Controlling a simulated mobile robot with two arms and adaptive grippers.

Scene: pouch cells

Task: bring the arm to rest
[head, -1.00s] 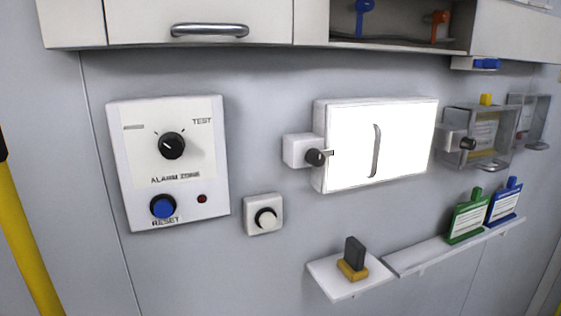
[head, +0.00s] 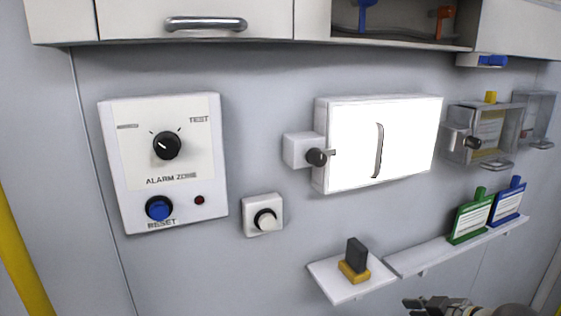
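One of my grippers (head: 424,302) shows at the bottom edge of the head view, right of the middle, with its arm reaching off to the lower right. It is my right gripper. It is below the small shelves and apart from everything on the wall. Its fingers are small and partly cut off, so whether they are open or shut does not show. My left gripper is out of view.
The wall carries an alarm panel (head: 183,185), a round knob box (head: 263,216), a white handled box (head: 345,180) and clear covers (head: 500,140) at right. A small shelf (head: 345,288) holds a black-and-yellow block (head: 356,258). Green (head: 470,218) and blue (head: 508,201) tags stand on a ledge.

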